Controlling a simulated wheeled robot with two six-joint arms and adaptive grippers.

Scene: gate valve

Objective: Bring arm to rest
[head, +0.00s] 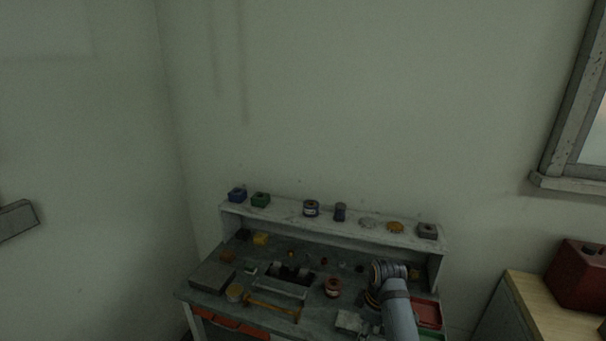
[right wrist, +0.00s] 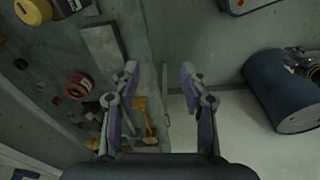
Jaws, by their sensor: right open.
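My right arm (head: 398,312) reaches over the right part of the grey workbench (head: 212,275) in the head view. Its gripper's fingers cannot be made out there. In the right wrist view my right gripper (right wrist: 160,76) is open, with nothing between its two fingertips. The gripper hangs near the bench edge, with the bench to the left and floor to the right. My left gripper is not in view.
The bench holds a red roll (head: 332,286), the hammer (head: 272,310) and a red tray (head: 428,314). Its back shelf (head: 285,209) carries small blocks and cans.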

